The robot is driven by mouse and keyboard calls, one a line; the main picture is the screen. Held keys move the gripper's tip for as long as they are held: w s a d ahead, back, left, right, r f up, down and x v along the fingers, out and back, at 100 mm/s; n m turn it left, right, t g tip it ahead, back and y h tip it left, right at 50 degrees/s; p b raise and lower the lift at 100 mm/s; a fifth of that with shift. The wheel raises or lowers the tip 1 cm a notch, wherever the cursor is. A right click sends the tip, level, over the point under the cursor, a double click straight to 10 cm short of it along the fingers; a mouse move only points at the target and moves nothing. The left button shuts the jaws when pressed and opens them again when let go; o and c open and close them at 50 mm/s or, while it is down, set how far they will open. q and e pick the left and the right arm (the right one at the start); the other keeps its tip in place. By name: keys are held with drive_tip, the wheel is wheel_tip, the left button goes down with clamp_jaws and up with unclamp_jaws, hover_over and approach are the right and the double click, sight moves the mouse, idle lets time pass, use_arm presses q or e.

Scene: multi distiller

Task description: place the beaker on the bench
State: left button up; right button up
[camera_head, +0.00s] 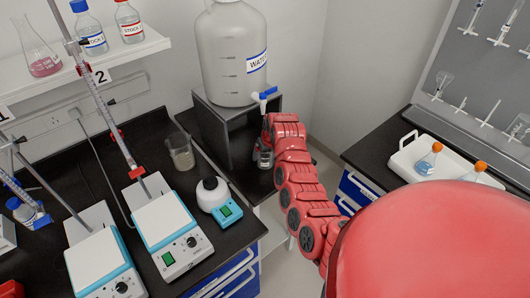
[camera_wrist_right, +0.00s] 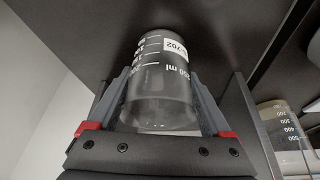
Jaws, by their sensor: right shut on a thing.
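The clear beaker (camera_wrist_right: 163,85) with white graduations and a "250 ml" mark is between the two fingers of my right gripper (camera_wrist_right: 160,110) in the right wrist view. In the head view the right gripper (camera_head: 267,140) is mostly hidden by its red arm, and the beaker (camera_head: 264,159) shows just below it, under the tap of the water carboy. The black bench (camera_head: 158,128) lies under and to the left of the beaker. I cannot tell whether the beaker touches the bench. My left gripper is not in view.
The white water carboy (camera_head: 228,60) stands on a dark riser (camera_head: 210,120) beside the beaker. Another beaker (camera_head: 181,152), a white-and-teal device (camera_head: 214,195) and a hotplate stirrer (camera_head: 170,235) stand to the left. A white tray (camera_head: 405,158) with flasks is at right.

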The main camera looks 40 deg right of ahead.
drive_tip(key=shift+f, duration=0.2)
drive_tip(key=o, duration=1.2)
drive_tip(key=shift+r, duration=0.1)
drive_tip(key=shift+r, duration=0.3)
drive_tip(key=shift+s+r, duration=0.1)
drive_tip(key=shift+r, duration=0.25)
drive_tip(key=v, duration=1.1)
drive_tip(key=shift+s, duration=0.15)
